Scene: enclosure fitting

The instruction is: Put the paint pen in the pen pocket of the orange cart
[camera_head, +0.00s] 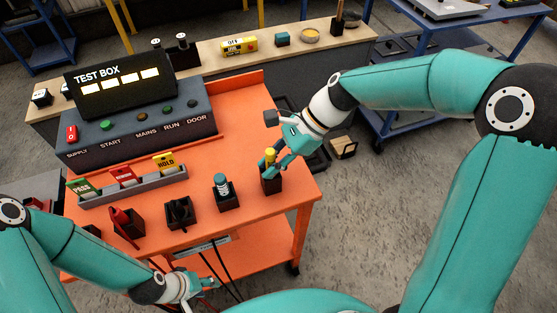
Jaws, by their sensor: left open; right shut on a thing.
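The paint pen (270,155) is yellow-topped and stands roughly upright at the right front of the orange cart (238,130). My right gripper (270,165) is shut on it. A black pocket (271,186) sits directly below the gripper, near the cart's right corner. The pen's lower part is hidden by the fingers, so I cannot tell how deep it sits in the pocket. My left gripper (210,284) is open and empty, low in front of the cart's front edge.
Along the cart's front stand a holder with a red-handled tool (121,217), a black holder (180,212) and a holder with a ribbed grey-blue item (222,186). Behind are a tag tray (135,190) and the test box (120,87). A wooden bench (215,65) stands beyond.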

